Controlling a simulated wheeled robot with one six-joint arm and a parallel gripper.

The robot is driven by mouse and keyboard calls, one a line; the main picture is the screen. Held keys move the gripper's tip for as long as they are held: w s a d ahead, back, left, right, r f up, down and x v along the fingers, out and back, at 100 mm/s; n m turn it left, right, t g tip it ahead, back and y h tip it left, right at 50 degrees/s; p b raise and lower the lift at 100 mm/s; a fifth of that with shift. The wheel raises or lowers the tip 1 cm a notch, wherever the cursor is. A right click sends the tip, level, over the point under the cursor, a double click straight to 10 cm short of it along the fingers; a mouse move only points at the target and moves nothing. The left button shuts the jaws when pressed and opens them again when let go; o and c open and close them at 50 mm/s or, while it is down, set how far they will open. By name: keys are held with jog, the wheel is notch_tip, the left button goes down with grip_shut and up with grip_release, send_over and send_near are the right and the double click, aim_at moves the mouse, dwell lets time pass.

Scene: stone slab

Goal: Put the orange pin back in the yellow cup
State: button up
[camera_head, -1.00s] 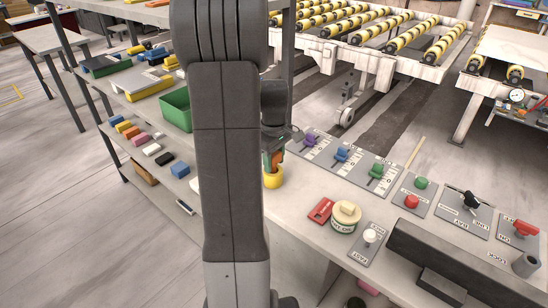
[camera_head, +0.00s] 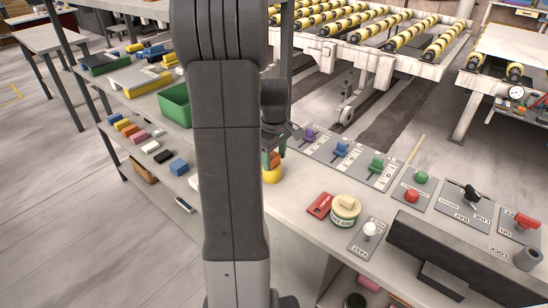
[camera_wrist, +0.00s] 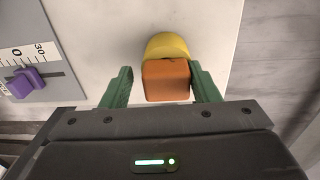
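The orange pin (camera_wrist: 166,80) shows its square end in the wrist view, between the two green fingers of my gripper (camera_wrist: 162,86). A gap shows between the left finger and the pin; the right finger is very close to it. The yellow cup (camera_wrist: 167,46) shows just beyond the pin, which covers part of it. In the head view, the cup (camera_head: 271,176) stands on the slab beside my arm, partly hidden, with the pin (camera_head: 275,160) upright at its mouth. My gripper (camera_head: 274,155) is open around the pin. How deep the pin sits is hidden.
A purple slider (camera_head: 309,134) on its scale panel is close to the right of the cup; blue and green sliders follow. A round tin (camera_head: 345,212) and red block (camera_head: 320,206) lie nearer. A lower shelf with coloured blocks is at left.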

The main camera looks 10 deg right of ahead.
jog(key=shift+s+a+f, duration=0.2)
jog(key=shift+s+f, duration=0.1)
jog(key=shift+f, duration=0.2)
jog(key=shift+s+a+f, duration=0.15)
jog(key=shift+s+f, duration=0.1)
jog(key=shift+f, duration=0.2)
notch_tip(320, 180, up, 16)
jog(key=shift+w+d+f, duration=0.15)
jog(key=shift+w+d, duration=0.05)
jog(key=shift+w, duration=0.05)
notch_tip(320, 180, down, 14)
jog(key=shift+w+a+f+p, duration=0.15)
jog(key=shift+f+p, duration=0.05)
jog(key=shift+p, duration=0.3)
jog(key=shift+r, duration=0.25)
jog(key=shift+f, duration=0.1)
